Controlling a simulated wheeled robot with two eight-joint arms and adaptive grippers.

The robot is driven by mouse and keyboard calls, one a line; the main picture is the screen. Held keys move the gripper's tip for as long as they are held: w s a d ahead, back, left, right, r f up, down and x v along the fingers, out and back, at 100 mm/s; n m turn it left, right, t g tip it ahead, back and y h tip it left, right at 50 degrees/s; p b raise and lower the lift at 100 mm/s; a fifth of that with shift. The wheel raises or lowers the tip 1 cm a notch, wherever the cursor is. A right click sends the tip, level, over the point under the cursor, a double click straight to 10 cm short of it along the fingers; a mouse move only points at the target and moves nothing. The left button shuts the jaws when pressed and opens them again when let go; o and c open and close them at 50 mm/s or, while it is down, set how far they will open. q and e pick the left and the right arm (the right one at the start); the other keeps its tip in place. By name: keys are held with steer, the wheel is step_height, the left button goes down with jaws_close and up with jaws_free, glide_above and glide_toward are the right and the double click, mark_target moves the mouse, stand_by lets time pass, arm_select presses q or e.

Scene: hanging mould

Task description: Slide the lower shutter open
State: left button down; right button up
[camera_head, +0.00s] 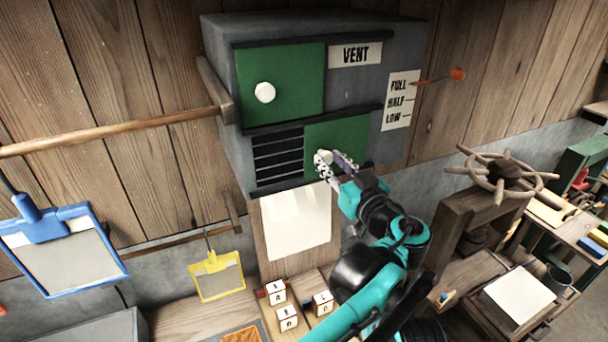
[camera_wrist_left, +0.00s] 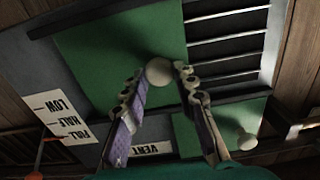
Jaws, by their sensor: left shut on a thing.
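The lower shutter (camera_head: 345,136) is a green panel on the grey vent box. It stands at the right of its opening, and dark slats (camera_head: 278,158) show uncovered to its left. My left gripper (camera_head: 329,160) is shut on the white round knob (camera_head: 323,156) near the shutter's lower left corner. In the left wrist view, which is turned over, the knob (camera_wrist_left: 160,71) sits between the two fingertips, with the lower shutter (camera_wrist_left: 110,55) behind it. The upper shutter (camera_head: 290,85) is green with its own white knob (camera_head: 265,92), left of the VENT label. My right gripper is not in view.
A label (camera_head: 400,100) reading FULL, HALF and LOW, with a red-tipped pointer (camera_head: 456,74), is right of the shutters. A wooden rail (camera_head: 120,130) runs in from the left. A spoked wheel (camera_head: 500,172) stands at right. Small white blocks (camera_head: 287,317) lie below.

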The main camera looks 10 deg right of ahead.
mark_target(332, 148)
arm_select(q)
steer(key=d, duration=0.1)
steer(key=w+d, duration=0.1)
steer(key=d, duration=0.1)
steer(key=shift+a+r, duration=0.1)
